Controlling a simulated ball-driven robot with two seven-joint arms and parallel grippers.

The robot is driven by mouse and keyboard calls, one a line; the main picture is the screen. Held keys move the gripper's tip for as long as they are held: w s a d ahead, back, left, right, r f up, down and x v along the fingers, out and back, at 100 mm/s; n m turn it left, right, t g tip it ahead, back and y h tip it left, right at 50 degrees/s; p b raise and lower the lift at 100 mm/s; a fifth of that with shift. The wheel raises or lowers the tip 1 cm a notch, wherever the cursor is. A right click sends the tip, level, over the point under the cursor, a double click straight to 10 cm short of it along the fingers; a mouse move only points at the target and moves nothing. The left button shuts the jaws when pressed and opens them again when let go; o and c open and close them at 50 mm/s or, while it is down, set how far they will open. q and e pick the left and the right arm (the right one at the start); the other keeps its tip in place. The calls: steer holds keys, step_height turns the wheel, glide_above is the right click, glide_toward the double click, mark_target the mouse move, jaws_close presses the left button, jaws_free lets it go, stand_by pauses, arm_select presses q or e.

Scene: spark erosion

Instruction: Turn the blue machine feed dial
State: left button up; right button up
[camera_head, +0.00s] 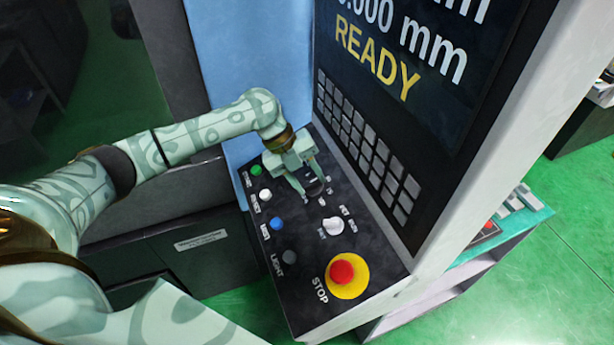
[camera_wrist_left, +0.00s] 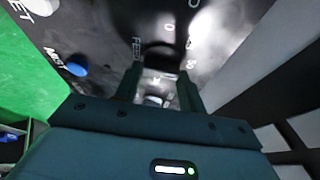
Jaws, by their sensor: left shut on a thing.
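The feed dial (camera_head: 314,187) is a dark round knob on the black sloping control panel (camera_head: 300,262) of the machine. In the left wrist view the dial (camera_wrist_left: 162,57) sits between the two fingers, with the word FEED beside it and numbers around it. My left gripper (camera_head: 308,184) reaches down to the panel and is shut on the dial; its fingers partly hide it. The left gripper (camera_wrist_left: 160,88) also fills the lower middle of the wrist view. How far the dial is turned cannot be told. My right gripper is not in view.
A white knob (camera_head: 334,225) is close in front of the dial. A red stop button (camera_head: 342,272) on a yellow disc is nearer. Green (camera_head: 256,170), white (camera_head: 265,195), blue (camera_head: 277,225) and grey buttons line the left edge. A keypad (camera_head: 365,148) and screen rise behind.

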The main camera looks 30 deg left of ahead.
arm_select(q)
steer(key=m, duration=0.2)
steer(key=m+y+p, duration=0.1)
steer(key=m, duration=0.2)
steer(key=shift+d+g+y, duration=0.1)
steer(key=shift+g+y, duration=0.2)
steer(key=shift+g, duration=0.1)
steer(key=shift+m+y+p, duration=0.5)
steer(key=shift+m+p, duration=0.1)
steer(key=shift+m, duration=1)
steer(key=o, duration=1)
steer(key=v, duration=1.6)
steer(key=shift+w+r+p, duration=0.1)
steer(key=shift+r+p, duration=0.05)
steer(key=shift+p, duration=0.15)
